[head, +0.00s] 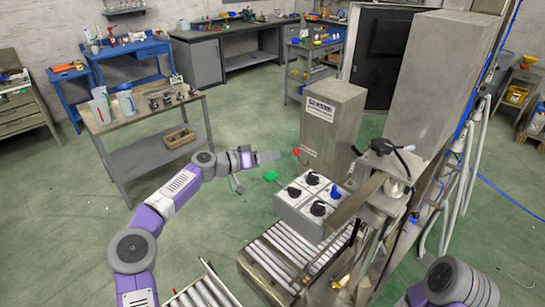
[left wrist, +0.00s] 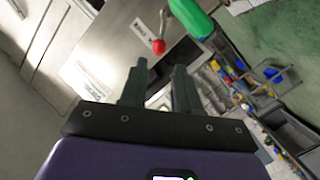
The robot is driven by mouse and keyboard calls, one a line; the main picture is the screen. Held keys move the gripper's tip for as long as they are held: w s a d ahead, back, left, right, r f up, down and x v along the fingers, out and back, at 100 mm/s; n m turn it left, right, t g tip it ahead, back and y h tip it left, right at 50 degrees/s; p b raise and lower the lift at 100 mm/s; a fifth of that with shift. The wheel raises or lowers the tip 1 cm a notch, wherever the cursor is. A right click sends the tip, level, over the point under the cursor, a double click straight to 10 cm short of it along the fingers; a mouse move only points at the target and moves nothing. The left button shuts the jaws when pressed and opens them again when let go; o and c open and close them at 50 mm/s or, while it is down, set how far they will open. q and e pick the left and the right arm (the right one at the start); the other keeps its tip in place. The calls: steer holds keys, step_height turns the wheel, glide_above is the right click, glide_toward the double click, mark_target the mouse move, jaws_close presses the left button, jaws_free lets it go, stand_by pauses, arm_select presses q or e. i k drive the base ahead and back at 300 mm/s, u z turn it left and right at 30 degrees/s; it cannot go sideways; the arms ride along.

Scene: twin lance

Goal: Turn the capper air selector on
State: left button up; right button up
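My left gripper (head: 278,156) reaches in from the left toward the grey cabinet (head: 333,112). In the left wrist view its two dark fingers (left wrist: 159,80) stand apart with nothing between them. A red ball-ended lever (head: 296,152) is just past the fingertips; its red ball (left wrist: 159,47) shows beyond the fingers, apart from them. A green handle (head: 271,176) is below the gripper and shows large in the left wrist view (left wrist: 190,17). A grey box (head: 288,208) carries black knobs and a blue knob (head: 336,191). I cannot tell which control is the selector. My right gripper is not seen.
A roller conveyor (head: 275,264) runs below the knob box. A tall grey column (head: 430,85) and machine frame stand at the right. A workbench (head: 150,115) with jugs stands at the left. Green floor between the bench and the machine is clear.

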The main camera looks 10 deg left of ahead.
mark_target(336, 194)
steer(key=k, duration=1)
